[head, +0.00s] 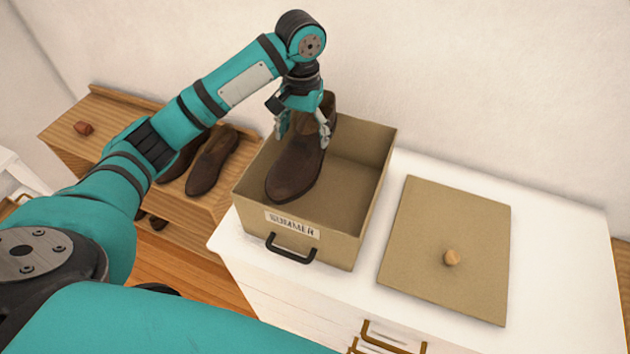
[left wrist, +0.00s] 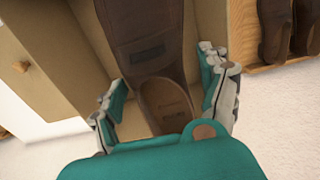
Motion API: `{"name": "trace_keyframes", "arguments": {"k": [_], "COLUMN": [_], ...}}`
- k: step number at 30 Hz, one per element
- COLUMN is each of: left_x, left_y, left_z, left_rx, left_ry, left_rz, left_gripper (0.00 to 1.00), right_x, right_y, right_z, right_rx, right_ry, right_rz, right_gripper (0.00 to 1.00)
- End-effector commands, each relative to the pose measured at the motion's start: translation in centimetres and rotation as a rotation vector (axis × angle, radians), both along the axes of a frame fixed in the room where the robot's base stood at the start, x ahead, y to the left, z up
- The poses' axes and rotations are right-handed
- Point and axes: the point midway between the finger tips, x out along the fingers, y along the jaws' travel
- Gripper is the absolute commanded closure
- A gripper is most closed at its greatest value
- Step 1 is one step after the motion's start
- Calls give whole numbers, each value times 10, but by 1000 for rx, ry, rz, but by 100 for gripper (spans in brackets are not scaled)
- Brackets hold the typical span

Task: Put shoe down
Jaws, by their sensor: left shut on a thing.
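A brown shoe (head: 297,165) is in my left gripper (head: 303,135), whose fingers close on both sides of its heel end. The shoe hangs over the open tan box (head: 373,190) labelled SUMMER, toe toward the box's front wall. I cannot tell whether its sole touches the box floor. In the left wrist view the shoe (left wrist: 150,45) runs up the middle, its opening between the two fingers (left wrist: 168,105). My right gripper is not in view.
The box stands on a white dresser (head: 560,230). Its tan lid (head: 440,225) with a round knob lies flat to the right. A pair of brown shoes (head: 212,165) sits on a wooden rack (head: 100,125) at the left. A wall is close behind.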

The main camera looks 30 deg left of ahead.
Motion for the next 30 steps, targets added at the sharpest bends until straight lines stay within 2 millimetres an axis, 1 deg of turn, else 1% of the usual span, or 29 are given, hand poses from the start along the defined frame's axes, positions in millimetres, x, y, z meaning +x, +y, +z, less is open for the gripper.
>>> {"name": "trace_keyframes", "arguments": {"k": [1,2,5,6,9,12,15,18,25,27,30], "left_x": [-2,-1,-2,-1,-1,-1,0,0,0,0,0], "left_y": [0,0,0,1,0,0,0,0,0,0,0], "left_z": [-13,-20,-47,-57,-80,-98,-107,-114,-148,-153,-155], "left_rx": [1,1,1,2,1,1,0,0,1,1,0], "left_ry": [7,7,7,6,4,3,-1,0,1,0,-2], "left_rz": [1,2,1,2,2,0,1,1,0,0,0], "left_gripper": [70,70,70,70,70,70,70,70,70,70,70], "right_x": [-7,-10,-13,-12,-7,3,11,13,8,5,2], "right_y": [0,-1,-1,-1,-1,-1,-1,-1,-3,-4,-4], "right_z": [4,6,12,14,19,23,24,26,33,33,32], "right_rx": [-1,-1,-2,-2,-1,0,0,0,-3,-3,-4], "right_ry": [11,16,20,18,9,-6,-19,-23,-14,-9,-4], "right_rz": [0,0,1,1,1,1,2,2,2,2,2], "right_gripper": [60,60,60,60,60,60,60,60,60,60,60]}}
